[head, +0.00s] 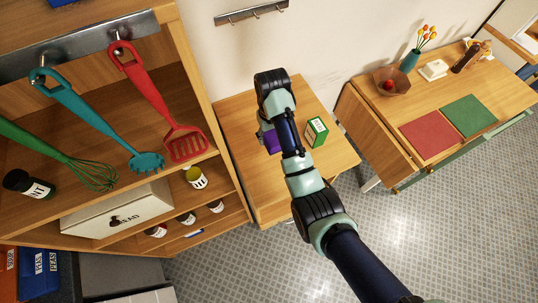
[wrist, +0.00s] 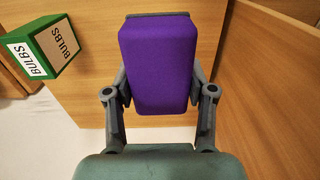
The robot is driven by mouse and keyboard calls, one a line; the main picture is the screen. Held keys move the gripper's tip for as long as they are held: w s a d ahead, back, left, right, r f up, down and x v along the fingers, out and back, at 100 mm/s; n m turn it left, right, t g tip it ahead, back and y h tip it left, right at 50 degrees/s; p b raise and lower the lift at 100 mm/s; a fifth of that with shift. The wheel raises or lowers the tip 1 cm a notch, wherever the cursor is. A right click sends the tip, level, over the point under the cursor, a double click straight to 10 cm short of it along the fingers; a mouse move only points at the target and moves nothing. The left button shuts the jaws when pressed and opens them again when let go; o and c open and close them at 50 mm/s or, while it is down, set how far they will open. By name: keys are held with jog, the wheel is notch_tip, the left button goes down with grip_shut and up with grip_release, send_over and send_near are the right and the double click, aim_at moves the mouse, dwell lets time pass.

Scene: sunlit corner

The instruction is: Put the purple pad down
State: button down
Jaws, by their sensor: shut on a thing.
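The purple pad (wrist: 160,62) is a thick, soft-looking block with rounded edges. In the wrist view my gripper (wrist: 160,80) is shut on it, one finger at each side. In the head view my arm hides most of the purple pad (head: 272,142), and only a part of it shows at the arm's left. It is over the small wooden table (head: 240,115). Whether the pad touches the tabletop is not clear.
A green and white BULBS box (head: 317,131) stands on the table to the pad's right. A shelf unit (head: 215,120) borders the left. A sideboard at the right holds a red mat (head: 428,136) and a green mat (head: 469,115). The table's front is clear.

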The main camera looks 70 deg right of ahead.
aim_at(270, 158)
notch_tip(270, 158, down, 14)
jog(key=shift+f+b, duration=0.15)
jog(key=shift+b, duration=0.5)
jog(key=shift+f, duration=0.15)
jog(key=shift+c, duration=1.9)
grip_release()
notch_tip(270, 158, up, 12)
jog(key=shift+r+p, duration=0.2)
jog(key=shift+p, duration=0.65)
